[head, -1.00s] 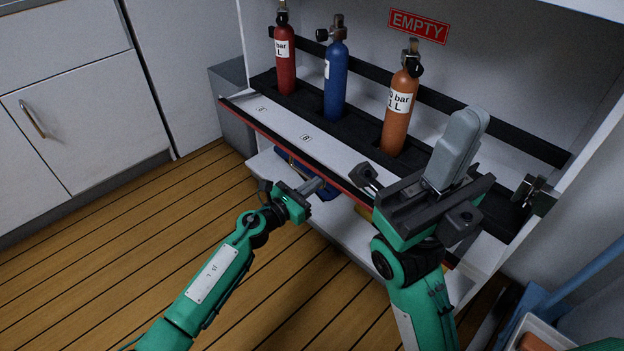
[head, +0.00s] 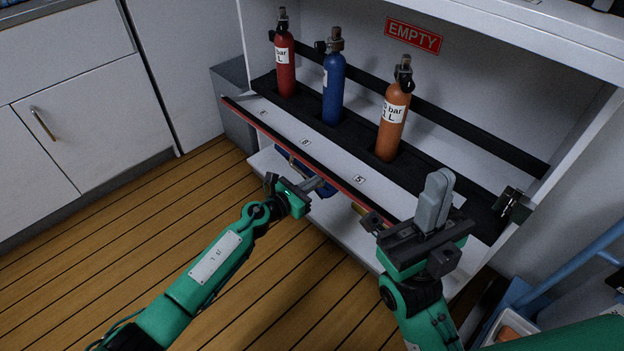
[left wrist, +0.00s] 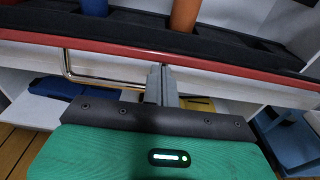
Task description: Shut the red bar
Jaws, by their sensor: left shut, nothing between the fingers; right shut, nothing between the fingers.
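The red bar (head: 290,147) runs along the front edge of the white shelf ledge that holds the bottles. In the left wrist view the red bar (left wrist: 215,63) crosses the top of the picture. My left gripper (head: 316,184) is shut and empty, just in front of and below the bar. In the left wrist view its fingers (left wrist: 161,80) reach up to the bar's lower edge; I cannot tell whether they touch. My right gripper (head: 438,190) is shut and empty, its fingers pointing up over the right end of the ledge. It hides the bar's right part. A dark metal latch (head: 512,204) sits on the right side wall.
Red (head: 285,70), blue (head: 333,92) and orange (head: 392,125) bottles stand in the black rack under an EMPTY sign (head: 413,37). A metal loop (left wrist: 98,82) and blue item (left wrist: 62,90) lie below the bar. The wooden floor (head: 130,240) is clear at left.

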